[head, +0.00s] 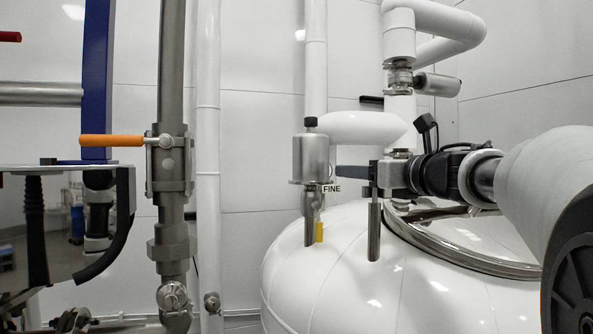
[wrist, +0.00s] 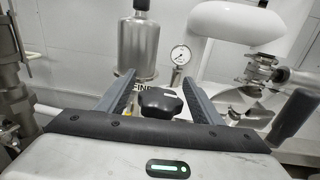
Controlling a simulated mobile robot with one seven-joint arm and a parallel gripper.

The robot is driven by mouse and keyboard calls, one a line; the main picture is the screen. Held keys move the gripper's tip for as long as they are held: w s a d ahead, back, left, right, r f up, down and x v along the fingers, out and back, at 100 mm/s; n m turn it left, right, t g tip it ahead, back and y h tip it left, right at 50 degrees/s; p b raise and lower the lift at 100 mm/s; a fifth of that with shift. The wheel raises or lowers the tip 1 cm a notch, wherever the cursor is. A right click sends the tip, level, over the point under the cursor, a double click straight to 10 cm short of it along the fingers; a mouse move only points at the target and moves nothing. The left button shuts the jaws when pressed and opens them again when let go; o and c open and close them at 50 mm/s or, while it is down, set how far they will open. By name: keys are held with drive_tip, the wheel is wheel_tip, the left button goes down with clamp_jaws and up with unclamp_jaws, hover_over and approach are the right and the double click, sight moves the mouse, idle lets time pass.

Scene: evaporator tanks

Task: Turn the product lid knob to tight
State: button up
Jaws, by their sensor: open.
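A black lobed knob (wrist: 160,102) shows in the wrist view, between the two grey fingers of my gripper (wrist: 158,82). The fingers stand apart, with gaps visible on both sides of the knob. I cannot tell how far its depth lies from the fingertips. In the head view my gripper (head: 350,172) reaches in from the right, pointing left, above the white tank (head: 330,265). The knob is not clearly visible there; my gripper may hide it. A round lid with a shiny metal rim (head: 470,262) lies on the tank, partly covered by my arm.
A steel canister (head: 311,158) stands left of my gripper, near a FINE label (head: 331,189). A white pipe (head: 362,127) runs just above. An orange-handled valve (head: 112,140) is on the grey pipe at left. A gauge (wrist: 180,54) shows in the wrist view.

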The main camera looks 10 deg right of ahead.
drive_tip(key=shift+w, duration=0.15)
drive_tip(key=shift+c, duration=0.3)
drive_tip(key=c, duration=1)
drive_tip(key=shift+o, duration=0.2)
